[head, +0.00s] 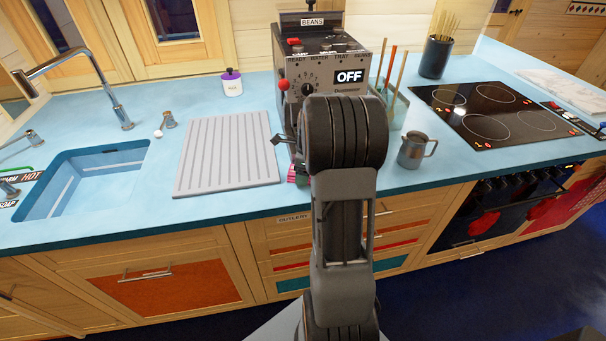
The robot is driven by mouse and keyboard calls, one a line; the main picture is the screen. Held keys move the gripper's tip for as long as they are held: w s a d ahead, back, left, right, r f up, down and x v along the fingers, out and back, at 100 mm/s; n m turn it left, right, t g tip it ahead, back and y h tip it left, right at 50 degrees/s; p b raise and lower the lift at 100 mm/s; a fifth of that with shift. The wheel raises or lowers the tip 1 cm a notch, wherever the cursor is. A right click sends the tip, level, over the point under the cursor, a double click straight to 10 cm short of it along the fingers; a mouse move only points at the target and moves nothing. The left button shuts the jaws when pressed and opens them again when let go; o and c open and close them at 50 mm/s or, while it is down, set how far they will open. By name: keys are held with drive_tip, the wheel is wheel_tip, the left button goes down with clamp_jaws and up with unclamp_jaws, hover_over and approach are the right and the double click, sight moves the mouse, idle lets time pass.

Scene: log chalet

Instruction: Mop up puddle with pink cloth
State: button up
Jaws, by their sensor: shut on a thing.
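My arm rises through the middle of the head view and hides most of my gripper (292,150). Only a dark edge, seemingly part of it, shows left of the arm in front of the coffee machine. A small strip of the pink cloth (298,175) shows just below that edge, at the counter. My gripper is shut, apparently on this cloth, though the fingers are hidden. I cannot make out the puddle; the counter behind my arm is hidden.
A ribbed grey drainer (228,155) lies left of the arm, beside the sink (85,178). The coffee machine (325,70) reads OFF. A metal jug (413,150), a holder with sticks (397,105) and the hob (490,112) are to the right. Front counter (215,215) is clear.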

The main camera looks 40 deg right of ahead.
sight(300, 187)
drive_tip(key=shift+w+d, duration=0.15)
drive_tip(key=shift+d, duration=0.05)
drive_tip(key=shift+s+a, duration=1.65)
drive_tip(key=shift+a, duration=0.2)
drive_tip(key=shift+w+d+p, duration=0.6)
drive_tip(key=shift+w+d, duration=1.05)
drive_tip(key=shift+d, duration=0.2)
drive_tip(key=shift+s+a+r, duration=0.1)
drive_tip(key=shift+s+a, duration=1.55)
drive_tip(key=shift+a, duration=0.2)
drive_tip(key=shift+w+d+p, duration=0.5)
drive_tip(key=shift+w+d, duration=1.15)
drive_tip(key=shift+d, duration=0.2)
drive_tip(key=shift+s+a, duration=0.1)
drive_tip(key=shift+s+a, duration=0.75)
drive_tip(key=shift+a, duration=0.1)
